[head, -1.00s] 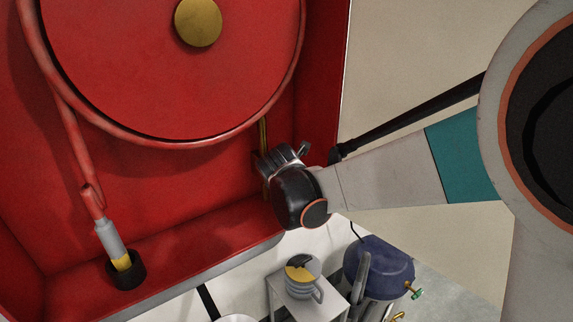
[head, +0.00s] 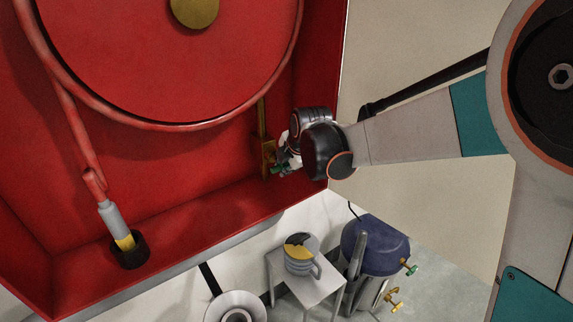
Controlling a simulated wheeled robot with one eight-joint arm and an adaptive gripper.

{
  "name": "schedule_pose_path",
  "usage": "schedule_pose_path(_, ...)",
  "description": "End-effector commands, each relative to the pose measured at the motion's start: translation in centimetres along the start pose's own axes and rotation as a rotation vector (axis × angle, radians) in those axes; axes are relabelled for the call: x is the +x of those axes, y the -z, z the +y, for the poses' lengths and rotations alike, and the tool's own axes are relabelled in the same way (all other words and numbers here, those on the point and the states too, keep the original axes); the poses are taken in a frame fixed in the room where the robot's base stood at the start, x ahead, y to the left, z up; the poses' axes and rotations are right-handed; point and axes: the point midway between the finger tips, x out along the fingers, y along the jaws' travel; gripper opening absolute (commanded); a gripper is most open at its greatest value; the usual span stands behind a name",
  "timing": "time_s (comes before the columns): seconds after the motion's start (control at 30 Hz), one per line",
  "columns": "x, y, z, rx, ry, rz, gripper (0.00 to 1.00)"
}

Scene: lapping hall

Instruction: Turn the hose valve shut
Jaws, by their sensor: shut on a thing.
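The hose valve (head: 267,158) is a brass body on a brass pipe at the lower right inside the red hose cabinet.
The red hose reel (head: 165,65) fills the upper cabinet. The hose nozzle (head: 112,220) stands in a black holder at lower left. The cabinet's right wall is close to my wrist.

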Motion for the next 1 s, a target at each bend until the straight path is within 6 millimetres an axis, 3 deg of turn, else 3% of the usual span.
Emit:
schedule_pose_path(0.2, 0.0, 0.0, 0.0, 0.001, 0.000, 0.000, 0.00)
schedule_pose_path(0.23, 0.0, 0.0, 0.0, 0.001, 0.000, 0.000, 0.17)
schedule_pose_path(0.3, 0.0, 0.0, 0.0, 0.001, 0.000, 0.000, 0.33)
schedule_pose_path(0.33, 0.0, 0.0, 0.0, 0.001, 0.000, 0.000, 0.36)
schedule_pose_path(0.73, -0.3, 0.0, 0.0, 0.000, 0.000, 0.000, 0.36)
schedule_pose_path(1.0, -3.9, 0.0, -0.1, 0.001, 0.000, -0.001, 0.36)
